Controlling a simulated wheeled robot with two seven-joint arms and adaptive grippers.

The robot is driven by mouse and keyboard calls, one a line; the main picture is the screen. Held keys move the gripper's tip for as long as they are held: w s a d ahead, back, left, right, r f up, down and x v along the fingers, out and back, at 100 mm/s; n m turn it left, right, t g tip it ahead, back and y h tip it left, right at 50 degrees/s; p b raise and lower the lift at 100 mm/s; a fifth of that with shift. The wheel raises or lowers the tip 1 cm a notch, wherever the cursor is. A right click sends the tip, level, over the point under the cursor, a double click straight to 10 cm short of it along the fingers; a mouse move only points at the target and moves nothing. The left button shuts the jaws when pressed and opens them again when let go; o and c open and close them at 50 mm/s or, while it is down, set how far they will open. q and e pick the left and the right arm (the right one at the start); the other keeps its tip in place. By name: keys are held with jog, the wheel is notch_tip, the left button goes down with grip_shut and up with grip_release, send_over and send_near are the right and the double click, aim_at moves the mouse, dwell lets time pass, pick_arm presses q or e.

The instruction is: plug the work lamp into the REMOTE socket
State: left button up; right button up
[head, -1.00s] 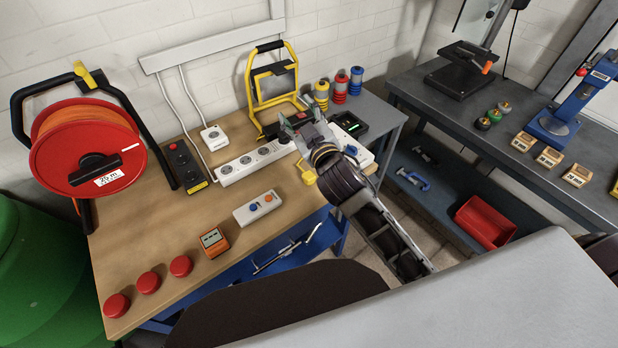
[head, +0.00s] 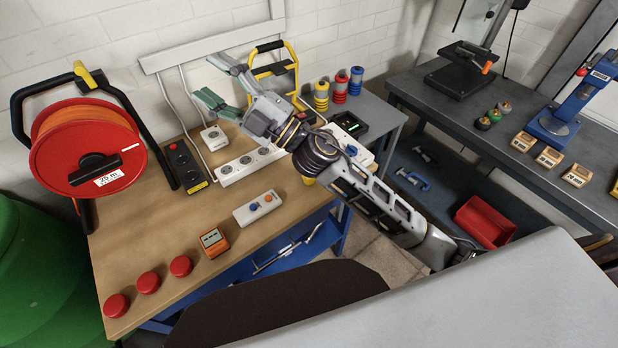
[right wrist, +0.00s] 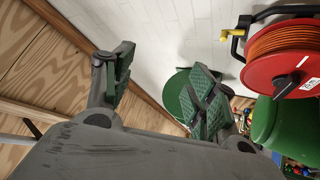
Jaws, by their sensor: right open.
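The work lamp (head: 290,52), with a yellow frame, stands at the back of the wooden bench, partly hidden by my right gripper (head: 211,83). That gripper is open and empty above the back of the bench; its spread fingers also show in the right wrist view (right wrist: 160,90). A white single socket box (head: 213,137) sits below the fingers. A white socket strip (head: 240,168) and a black socket block (head: 187,166) lie nearby. I cannot read a REMOTE label. A small yellow piece (head: 308,181), possibly the plug, is mostly hidden by my right arm. My left gripper is out of view.
A red cable reel (head: 80,150) stands at the bench's left. Coloured spools (head: 339,90) stand at the back right.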

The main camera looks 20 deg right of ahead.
jog(key=s+a+f+n+g+y, duration=0.1)
jog(key=s+a+f+n+g, duration=0.2)
jog(key=n+g, duration=0.4)
jog(key=s+a+f+n+g+y, duration=0.1)
jog(key=s+a+n+g, duration=0.35)
jog(key=n+g, duration=0.2)
notch_tip(320, 180, down, 10)
jog(key=d+n+g+h, duration=0.1)
jog(key=n+g+h, duration=0.3)
jog(key=h, duration=0.3)
jog(key=w+d+f+h, duration=0.2)
jog(key=w+d+h, duration=0.1)
jog(key=d, duration=0.5)
jog(key=w+d+f+t+h, duration=0.1)
jog(key=w+d+f+h, duration=0.1)
jog(key=d+h, duration=0.4)
jog(key=w+d+f+m+t+h, duration=0.1)
jog(key=w+d+f+h, duration=0.2)
jog(key=d, duration=0.7)
jog(key=shift+w+h, duration=0.35)
jog(key=shift+h, duration=0.45)
jog(key=shift+a+f, duration=0.1)
jog(key=shift+f, duration=0.1)
